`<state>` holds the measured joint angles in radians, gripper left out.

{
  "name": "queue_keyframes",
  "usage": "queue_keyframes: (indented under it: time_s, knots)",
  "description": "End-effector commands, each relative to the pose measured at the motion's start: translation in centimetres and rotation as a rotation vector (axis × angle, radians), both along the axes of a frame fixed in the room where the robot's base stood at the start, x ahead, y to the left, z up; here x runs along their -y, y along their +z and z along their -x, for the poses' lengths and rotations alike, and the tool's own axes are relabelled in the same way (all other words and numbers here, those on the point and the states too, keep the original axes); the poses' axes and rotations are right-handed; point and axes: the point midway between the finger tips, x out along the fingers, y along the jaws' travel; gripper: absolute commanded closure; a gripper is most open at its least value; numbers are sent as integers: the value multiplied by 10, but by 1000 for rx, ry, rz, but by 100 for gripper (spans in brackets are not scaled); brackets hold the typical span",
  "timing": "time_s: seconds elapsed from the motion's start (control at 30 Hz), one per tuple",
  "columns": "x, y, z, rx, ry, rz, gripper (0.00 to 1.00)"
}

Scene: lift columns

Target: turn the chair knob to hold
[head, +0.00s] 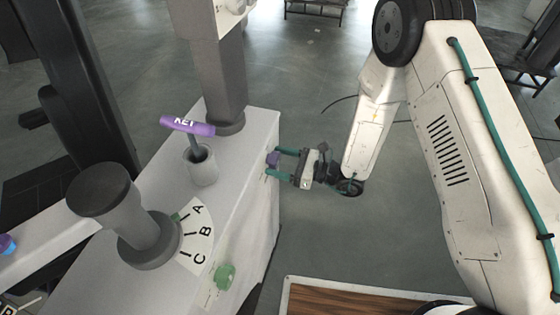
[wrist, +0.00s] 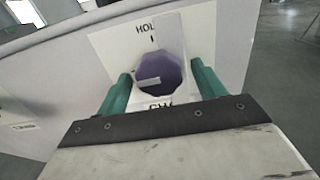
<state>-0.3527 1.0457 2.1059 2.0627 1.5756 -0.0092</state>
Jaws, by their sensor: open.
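The chair knob is a purple many-sided knob (wrist: 160,75) on a white label plate on the side of the grey cabinet. A pale pointer mark on the knob points left in the wrist view. "HOL" shows above it with a short tick, and part of "CHA" shows below, the rest covered. My gripper (wrist: 158,88) is open, with its two green fingers on either side of the knob; I cannot tell whether they touch it. In the head view the purple knob (head: 273,158) shows small between the fingertips of my gripper (head: 275,163).
A green knob (head: 225,275) sits lower on the side. A wood-topped platform (head: 360,300) is at the bottom.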

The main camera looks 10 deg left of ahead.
Motion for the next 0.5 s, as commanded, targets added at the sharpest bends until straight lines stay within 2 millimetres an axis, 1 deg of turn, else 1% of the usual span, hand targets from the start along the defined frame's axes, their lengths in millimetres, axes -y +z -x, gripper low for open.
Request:
queue_keyframes:
  time_s: [0.07, 0.1, 0.17, 0.2, 0.23, 0.27, 0.5]
  knots:
    - [0, 0, 0, 0, 0, 0, 31]
    - [0, 0, 0, 0, 0, 0, 36]
    - [0, 0, 0, 0, 0, 0, 53]
    - [0, 0, 0, 0, 0, 0, 64]
    - [0, 0, 0, 0, 0, 0, 73]
    - [0, 0, 0, 0, 0, 0, 74]
    - [0, 0, 0, -14, 0, -2, 74]
